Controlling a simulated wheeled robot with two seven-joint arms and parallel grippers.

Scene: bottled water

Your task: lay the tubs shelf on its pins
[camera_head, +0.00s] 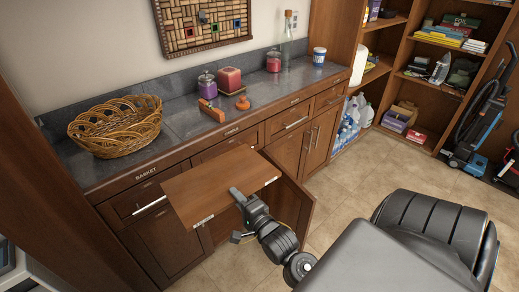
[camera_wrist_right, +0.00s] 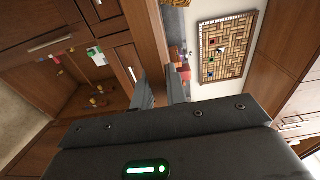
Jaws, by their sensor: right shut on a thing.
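The shelf is a flat brown wooden board (camera_head: 215,187) with small pale labels on its edge. It is tilted in front of the lower cabinet, apart from the counter edge as far as I can see. My right gripper (camera_head: 238,194) is shut on the board's near edge. In the right wrist view the board (camera_wrist_right: 146,38) runs up from between the fingers (camera_wrist_right: 163,94). The open cabinet interior (camera_wrist_right: 75,80) shows at left there, with several small coloured items inside. The pins cannot be made out. My left gripper is not in view.
An open cabinet door (camera_head: 291,206) stands right of the board. The counter (camera_head: 180,120) above holds a wicker basket (camera_head: 115,125), jars and a red candle (camera_head: 229,79). Open shelving (camera_head: 398,72) and a vacuum cleaner (camera_head: 478,120) stand at right. The tiled floor (camera_head: 375,165) is clear between.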

